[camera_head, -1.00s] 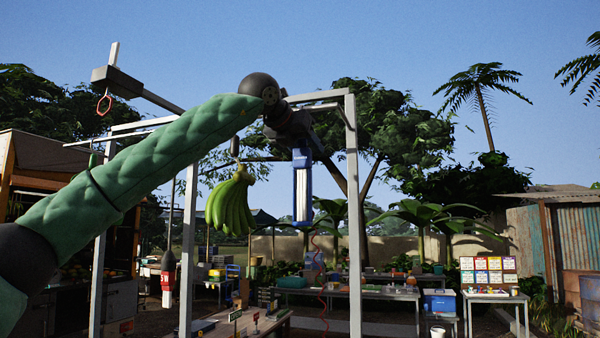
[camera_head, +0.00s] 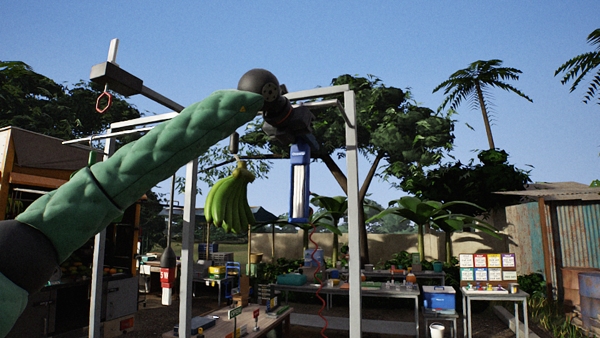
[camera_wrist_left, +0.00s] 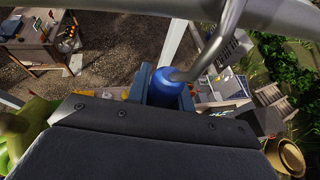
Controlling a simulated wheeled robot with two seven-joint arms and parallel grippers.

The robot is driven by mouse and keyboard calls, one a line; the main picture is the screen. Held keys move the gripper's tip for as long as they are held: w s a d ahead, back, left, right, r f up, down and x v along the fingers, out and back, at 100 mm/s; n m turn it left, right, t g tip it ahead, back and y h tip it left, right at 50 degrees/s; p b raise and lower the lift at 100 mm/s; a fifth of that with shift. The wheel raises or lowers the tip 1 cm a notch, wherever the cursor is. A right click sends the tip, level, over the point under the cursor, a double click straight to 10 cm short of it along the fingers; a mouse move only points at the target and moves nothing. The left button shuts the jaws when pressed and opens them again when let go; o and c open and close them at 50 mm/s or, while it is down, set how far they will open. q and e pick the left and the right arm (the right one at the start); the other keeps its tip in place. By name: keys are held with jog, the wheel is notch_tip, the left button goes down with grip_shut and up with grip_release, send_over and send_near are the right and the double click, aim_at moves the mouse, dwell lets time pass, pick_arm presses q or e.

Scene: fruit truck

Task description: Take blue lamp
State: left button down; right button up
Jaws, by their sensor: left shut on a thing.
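The blue lamp (camera_head: 300,186), a long blue body with a white front, hangs upright below my left gripper (camera_head: 299,146) in the head view. My left gripper is shut on its blue upper end. In the left wrist view, the lamp's blue end (camera_wrist_left: 167,82) sits between the fingers (camera_wrist_left: 165,95), and a curved grey metal hook passes right at it. I cannot tell whether the hook still carries the lamp. The lower lamp is hidden in the wrist view. My right gripper is not in view.
A white metal frame (camera_head: 354,210) stands around the lamp, with a post just to its right. Green bananas (camera_head: 231,200) hang to the left. Tables with goods (camera_head: 375,290) stand behind and below. Open sky lies above.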

pick_arm(q)
jog(key=shift+s+f+b, duration=0.1)
jog(key=shift+f+b, duration=0.2)
jog(key=shift+r, duration=0.1)
